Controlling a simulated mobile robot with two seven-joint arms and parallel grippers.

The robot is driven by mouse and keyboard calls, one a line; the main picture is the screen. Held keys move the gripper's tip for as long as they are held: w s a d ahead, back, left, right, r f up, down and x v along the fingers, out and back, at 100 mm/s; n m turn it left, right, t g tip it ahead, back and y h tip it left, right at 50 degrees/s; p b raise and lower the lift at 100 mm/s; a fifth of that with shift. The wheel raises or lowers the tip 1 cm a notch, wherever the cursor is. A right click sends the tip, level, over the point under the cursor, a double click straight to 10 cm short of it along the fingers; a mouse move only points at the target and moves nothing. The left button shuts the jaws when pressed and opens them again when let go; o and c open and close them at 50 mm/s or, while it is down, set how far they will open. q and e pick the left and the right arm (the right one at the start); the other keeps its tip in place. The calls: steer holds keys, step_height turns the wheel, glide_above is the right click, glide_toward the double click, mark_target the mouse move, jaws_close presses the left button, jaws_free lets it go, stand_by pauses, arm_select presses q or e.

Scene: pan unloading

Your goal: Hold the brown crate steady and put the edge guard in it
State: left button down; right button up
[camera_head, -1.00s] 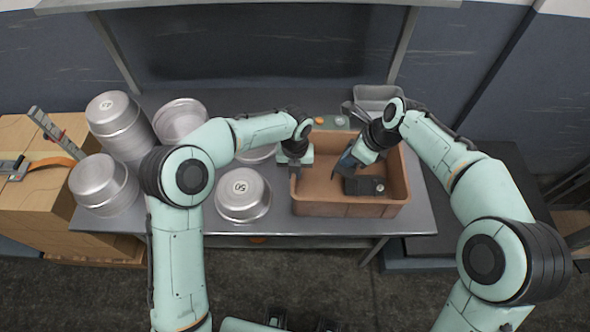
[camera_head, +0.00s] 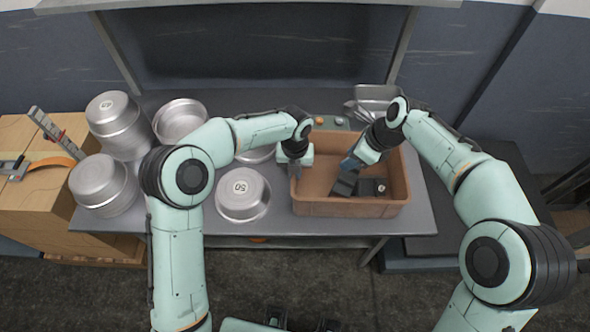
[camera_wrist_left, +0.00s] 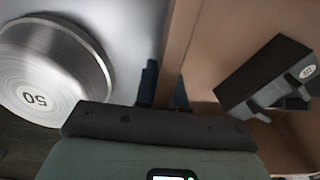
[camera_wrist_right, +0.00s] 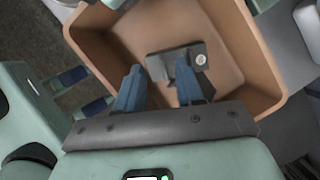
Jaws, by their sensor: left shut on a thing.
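The brown crate (camera_head: 350,207) stands on the metal table, right of the pans. My left gripper (camera_head: 295,168) is shut on the crate's left wall; the left wrist view shows its fingers (camera_wrist_left: 165,90) on both sides of that wall (camera_wrist_left: 177,40). The edge guard (camera_head: 372,187), a dark block with a round white label, lies inside the crate on its floor. It also shows in the left wrist view (camera_wrist_left: 262,72) and the right wrist view (camera_wrist_right: 184,54). My right gripper (camera_wrist_right: 161,86) is inside the crate, just above the guard, with its blue fingers spread apart.
Several round metal pans (camera_head: 243,195) stand on the table left of the crate, some stacked. A grey metal bin (camera_head: 380,93) is behind the crate. A wooden box (camera_head: 35,195) stands at the far left. The crate floor left of the guard is bare.

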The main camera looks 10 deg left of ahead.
steer(key=v, duration=1)
steer(key=shift+d+r, duration=0.15)
steer(key=shift+r, duration=0.1)
arm_select(q)
steer(key=c, duration=1.1)
jaws_free()
steer(key=shift+c, duration=0.2)
steer(key=shift+r, duration=0.1)
step_height(320, 180, up, 12)
steer(key=shift+f, duration=0.1)
